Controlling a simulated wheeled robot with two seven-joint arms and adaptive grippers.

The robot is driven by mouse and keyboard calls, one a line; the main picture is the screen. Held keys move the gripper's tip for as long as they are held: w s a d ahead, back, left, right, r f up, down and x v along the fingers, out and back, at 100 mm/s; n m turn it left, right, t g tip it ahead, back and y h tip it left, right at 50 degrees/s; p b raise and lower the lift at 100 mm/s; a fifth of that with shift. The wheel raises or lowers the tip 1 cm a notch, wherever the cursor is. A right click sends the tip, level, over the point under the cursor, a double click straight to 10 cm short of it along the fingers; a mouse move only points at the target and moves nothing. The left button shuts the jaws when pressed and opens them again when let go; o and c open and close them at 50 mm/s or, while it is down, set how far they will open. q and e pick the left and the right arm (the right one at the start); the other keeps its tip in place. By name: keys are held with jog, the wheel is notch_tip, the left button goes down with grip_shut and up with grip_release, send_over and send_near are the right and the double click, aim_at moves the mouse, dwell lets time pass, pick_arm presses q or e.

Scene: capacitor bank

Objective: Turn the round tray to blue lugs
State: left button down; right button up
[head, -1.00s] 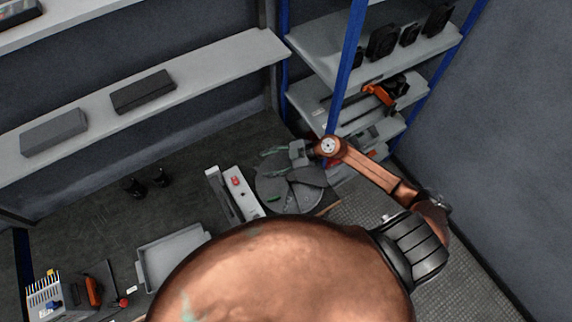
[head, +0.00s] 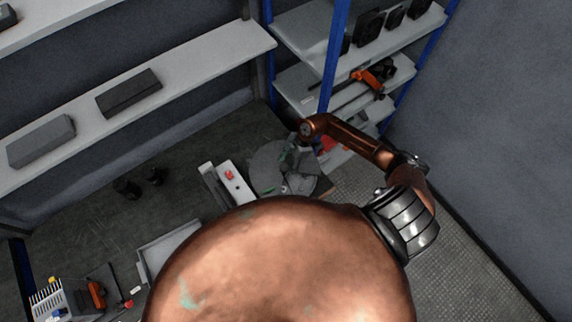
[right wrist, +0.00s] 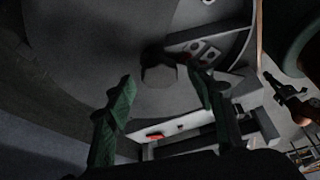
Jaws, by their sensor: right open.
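The round tray (head: 262,165) is a grey disc on the dark bench in the head view, partly covered by my right gripper. In the right wrist view the tray (right wrist: 95,45) fills the upper part, with a dark faceted knob (right wrist: 158,72) on it. My right gripper (head: 292,160) is over the tray's right side. Its green fingers are apart in the right wrist view (right wrist: 162,80), one to each side of the knob in the picture; I cannot tell whether they touch it. No blue lugs can be made out. My left gripper is not in view.
A white bar with a red part (head: 230,175) stands left of the tray. A grey bin (head: 165,250) sits nearer. A blue-post shelf rack (head: 330,60) stands behind my right arm. Two dark cylinders (head: 140,182) stand on the bench with clear room around them.

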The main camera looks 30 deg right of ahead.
jog(key=shift+f, duration=0.15)
jog(key=shift+c, duration=0.4)
grip_shut()
